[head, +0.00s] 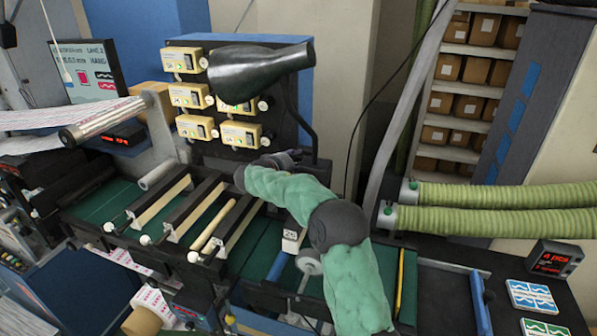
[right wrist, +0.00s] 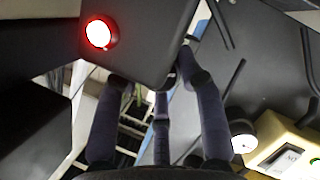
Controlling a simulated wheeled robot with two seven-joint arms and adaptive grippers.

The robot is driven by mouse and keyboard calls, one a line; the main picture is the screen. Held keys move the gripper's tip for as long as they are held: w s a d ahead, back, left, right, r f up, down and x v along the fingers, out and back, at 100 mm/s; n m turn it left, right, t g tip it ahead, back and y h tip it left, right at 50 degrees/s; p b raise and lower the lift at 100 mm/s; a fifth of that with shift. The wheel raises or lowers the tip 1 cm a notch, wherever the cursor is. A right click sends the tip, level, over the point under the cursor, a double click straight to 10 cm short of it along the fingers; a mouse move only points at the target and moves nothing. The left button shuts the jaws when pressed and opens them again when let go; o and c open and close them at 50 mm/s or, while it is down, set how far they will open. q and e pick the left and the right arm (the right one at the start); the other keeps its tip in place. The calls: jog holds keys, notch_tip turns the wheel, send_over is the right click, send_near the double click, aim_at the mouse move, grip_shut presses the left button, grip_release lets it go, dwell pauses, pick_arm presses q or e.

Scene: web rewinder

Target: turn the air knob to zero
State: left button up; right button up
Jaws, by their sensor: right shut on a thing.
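My right gripper (head: 282,158) is at the end of my green-sleeved arm, at the lower right of the panel of cream boxes. In the right wrist view its dark fingers (right wrist: 158,85) close in at the lower edge of a black block (right wrist: 140,50) with a lit red round face (right wrist: 98,34). They look shut on this block, but the contact is partly hidden. A white knob (right wrist: 240,135) on a cream box lies right of the fingers, apart from them. I cannot tell which knob is the air knob. My left gripper is not in view.
Cream boxes (head: 240,134) with white side knobs stand on the panel. A black bottle-shaped thing (head: 260,70) crosses in front of it. Bars and rollers (head: 205,220) lie left of my arm. Green hoses (head: 500,195) are at the right.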

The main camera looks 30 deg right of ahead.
jog(key=n+b, duration=0.1)
jog(key=n+h+b, duration=0.1)
jog(key=b, duration=0.1)
jog(key=shift+w+a+f+n, duration=0.1)
jog(key=shift+w+n, duration=0.05)
jog(key=shift+n, duration=0.25)
jog(key=shift+n+h+b, duration=0.9)
jog(key=shift+n+b, duration=0.35)
jog(key=shift+n, duration=0.25)
jog(key=o, duration=0.9)
jog(key=shift+o, duration=1)
jog(key=shift+w+f, duration=0.15)
jog(key=shift+w, duration=0.05)
jog(key=shift+s+a, duration=0.1)
jog(key=shift+s, duration=0.05)
jog(key=v, duration=1.2)
jog(key=shift+w, duration=0.25)
